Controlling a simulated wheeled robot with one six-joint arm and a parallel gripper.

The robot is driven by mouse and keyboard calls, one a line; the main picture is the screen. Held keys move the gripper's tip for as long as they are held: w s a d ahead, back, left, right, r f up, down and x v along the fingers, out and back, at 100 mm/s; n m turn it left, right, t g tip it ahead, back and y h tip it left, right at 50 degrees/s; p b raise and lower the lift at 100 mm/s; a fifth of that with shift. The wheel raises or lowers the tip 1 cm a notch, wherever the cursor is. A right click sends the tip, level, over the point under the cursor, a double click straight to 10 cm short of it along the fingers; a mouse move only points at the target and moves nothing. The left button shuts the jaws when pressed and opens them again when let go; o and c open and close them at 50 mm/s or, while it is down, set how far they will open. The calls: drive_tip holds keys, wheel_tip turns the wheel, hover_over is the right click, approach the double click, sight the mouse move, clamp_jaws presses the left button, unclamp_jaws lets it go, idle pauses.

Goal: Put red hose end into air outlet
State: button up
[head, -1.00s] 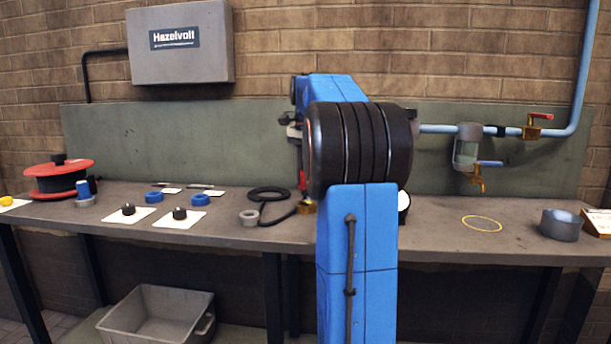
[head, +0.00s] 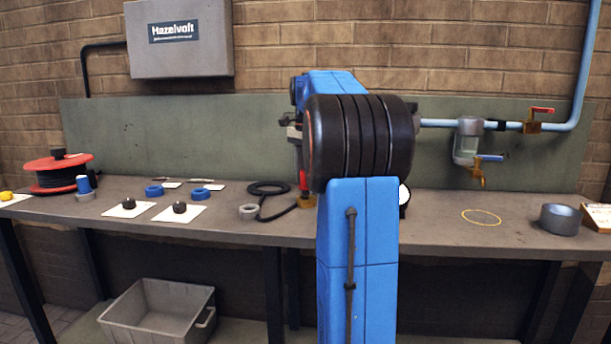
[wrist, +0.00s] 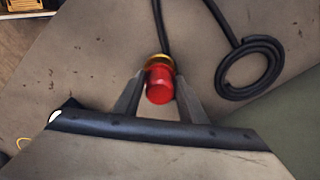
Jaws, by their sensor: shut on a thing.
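The red hose end (wrist: 159,88) is a red cap with a brass collar, joined to a black hose (wrist: 164,28). My gripper (wrist: 159,82) is shut on it, with one dark finger on each side. In the head view the red hose end (head: 303,180) is low over the bench, left of my blue arm, with a brass part (head: 306,201) below it. I cannot tell whether it touches the bench. The hose runs left to a coil (head: 268,188) on the bench. A brass valve with a red handle (head: 533,125) is on the wall pipe; I cannot tell which part is the air outlet.
A filter bowl with a brass tap (head: 467,145) hangs from the blue pipe. A grey ring (head: 249,212) lies by the hose, and a grey cup (head: 561,218) is at the right. A yellow ring (head: 482,217) lies on mostly free bench (head: 445,230). A red reel (head: 58,166) is far left.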

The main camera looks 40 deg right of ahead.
drive_tip(key=shift+f, duration=1.55)
drive_tip(key=o, duration=1.3)
drive_tip(key=shift+c, duration=0.2)
wheel_tip(320, 180, up, 17)
drive_tip(key=shift+r, duration=0.2)
drive_tip(key=s+a+f+n+t, duration=0.1)
drive_tip(key=s+a+f+n, duration=0.25)
drive_tip(key=a, duration=0.45)
drive_tip(key=s+a+f+n, duration=0.25)
drive_tip(key=a+f, duration=0.25)
drive_tip(key=a, duration=0.3)
drive_tip(key=s+a+f+n+t, duration=0.15)
drive_tip(key=a+f+n, duration=0.25)
drive_tip(key=a, duration=0.4)
drive_tip(key=s+a+f+n+t, duration=0.1)
drive_tip(key=s+a+f+n, duration=0.3)
drive_tip(key=f, duration=0.7)
drive_tip(key=s+a+f+n+t, duration=0.1)
drive_tip(key=s+a+f+n, duration=0.4)
drive_tip(key=s+a+f, duration=0.3)
drive_tip(key=s+f, duration=0.4)
drive_tip(key=shift+f+n, duration=0.2)
drive_tip(key=shift+n, duration=0.1)
